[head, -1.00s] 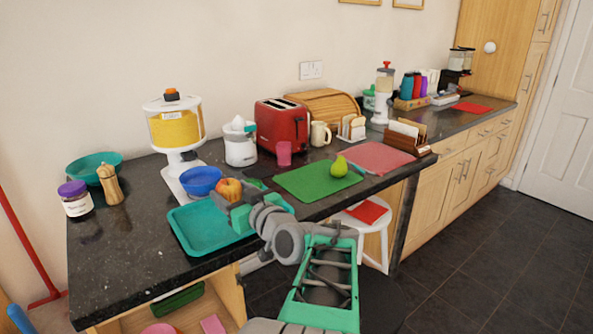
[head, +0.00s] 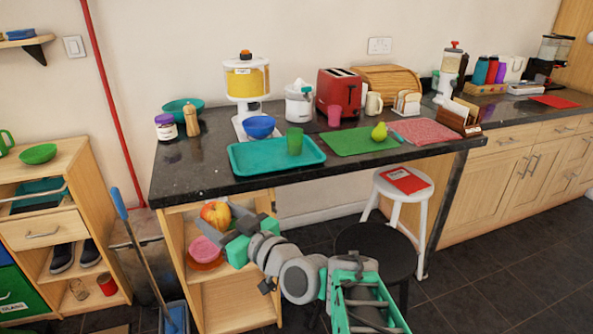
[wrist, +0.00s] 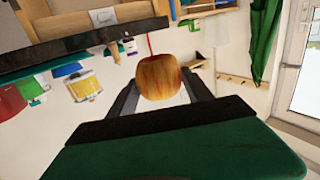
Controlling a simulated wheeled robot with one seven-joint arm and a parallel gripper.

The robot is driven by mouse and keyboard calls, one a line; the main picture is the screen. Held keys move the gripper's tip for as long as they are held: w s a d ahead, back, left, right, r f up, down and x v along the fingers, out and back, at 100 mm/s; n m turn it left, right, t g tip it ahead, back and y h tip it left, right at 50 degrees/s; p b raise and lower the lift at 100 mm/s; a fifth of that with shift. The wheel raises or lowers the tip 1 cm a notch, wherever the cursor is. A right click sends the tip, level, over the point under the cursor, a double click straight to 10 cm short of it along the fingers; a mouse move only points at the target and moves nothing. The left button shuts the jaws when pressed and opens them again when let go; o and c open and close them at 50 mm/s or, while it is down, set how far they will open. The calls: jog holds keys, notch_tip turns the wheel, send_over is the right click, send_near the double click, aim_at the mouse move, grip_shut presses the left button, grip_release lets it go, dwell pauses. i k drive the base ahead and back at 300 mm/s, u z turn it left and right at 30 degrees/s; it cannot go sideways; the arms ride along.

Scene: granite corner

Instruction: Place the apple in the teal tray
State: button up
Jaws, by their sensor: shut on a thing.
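The red and yellow apple (head: 215,214) is held between the fingers of my gripper (head: 224,220), which is shut on it. In the wrist view the apple (wrist: 159,77) sits between the two dark fingertips (wrist: 160,85). In the head view my gripper appears below the counter's front edge, in front of the open shelf unit. The teal tray (head: 250,165) lies on the dark counter, above the gripper in the picture. A green cup (head: 295,141) stands on the tray's right part. The apple is apart from the tray.
A blue bowl (head: 260,126) stands just behind the tray. A green board (head: 352,142) with a pear (head: 379,132) lies to its right. The counter (head: 190,172) is bare left of the tray. A white stool (head: 398,200) stands in front of the counter.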

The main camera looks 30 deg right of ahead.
aim_at(258, 164)
jog(key=z, duration=0.3)
jog(key=k, duration=0.3)
jog(key=u, duration=1.5)
jog(key=i, duration=1.4)
jog(key=z, duration=0.95)
jog(key=i, duration=0.3)
jog(key=z, duration=0.25)
